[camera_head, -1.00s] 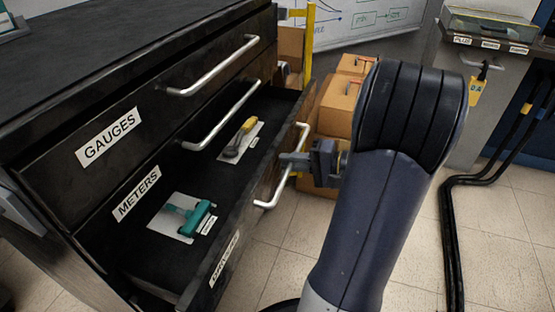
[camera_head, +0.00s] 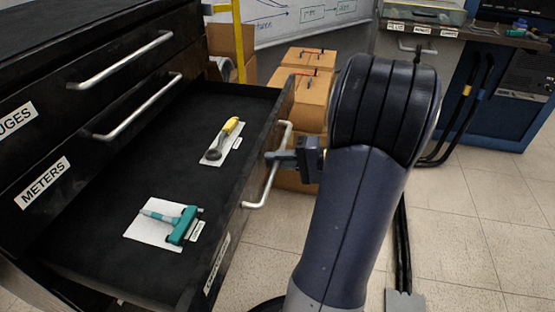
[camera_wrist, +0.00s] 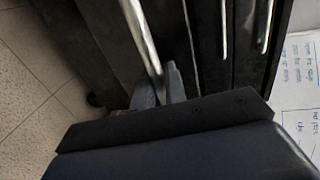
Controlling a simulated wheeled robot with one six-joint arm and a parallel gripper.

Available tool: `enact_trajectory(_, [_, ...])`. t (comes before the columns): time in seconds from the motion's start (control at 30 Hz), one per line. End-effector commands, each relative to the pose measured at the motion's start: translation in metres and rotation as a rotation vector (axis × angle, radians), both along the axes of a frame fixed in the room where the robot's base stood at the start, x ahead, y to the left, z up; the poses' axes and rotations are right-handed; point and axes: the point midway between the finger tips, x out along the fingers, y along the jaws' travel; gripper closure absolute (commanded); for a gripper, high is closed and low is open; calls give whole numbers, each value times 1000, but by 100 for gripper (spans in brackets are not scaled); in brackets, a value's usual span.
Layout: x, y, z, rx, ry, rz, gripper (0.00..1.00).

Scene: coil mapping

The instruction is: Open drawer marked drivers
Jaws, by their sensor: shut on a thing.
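The bottom drawer (camera_head: 90,262) of the black cabinet is pulled well out. Its front carries a label (camera_head: 217,263) seen at a steep angle, so I cannot read it surely. Its silver bar handle (camera_head: 262,194) also shows in the wrist view (camera_wrist: 140,35). My gripper (camera_head: 275,157) is shut on that handle; in the wrist view its fingers (camera_wrist: 160,88) sit on either side of the bar. Inside the drawer lie a teal T-shaped tool (camera_head: 183,226) and a yellow-handled tool (camera_head: 228,133), each on a white card.
Shut drawers labelled METERS (camera_head: 43,182) and, partly cut off, GAUGES (camera_head: 16,120) are above. Cardboard boxes (camera_head: 305,90) stand behind the open drawer. A workbench (camera_head: 455,38) and black cables (camera_head: 470,110) are at the right. Tiled floor (camera_head: 460,240) is clear at lower right.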

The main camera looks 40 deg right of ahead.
Motion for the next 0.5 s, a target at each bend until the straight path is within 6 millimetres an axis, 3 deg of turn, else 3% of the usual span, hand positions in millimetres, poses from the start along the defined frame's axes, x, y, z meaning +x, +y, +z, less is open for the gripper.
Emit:
enact_trajectory(0.3, [0, 0, -1, 0, 2, 1, 100])
enact_trajectory(0.33, [0, 0, -1, 0, 2, 1, 87])
enact_trajectory(0.5, [0, 0, 0, 0, 1, 1, 83])
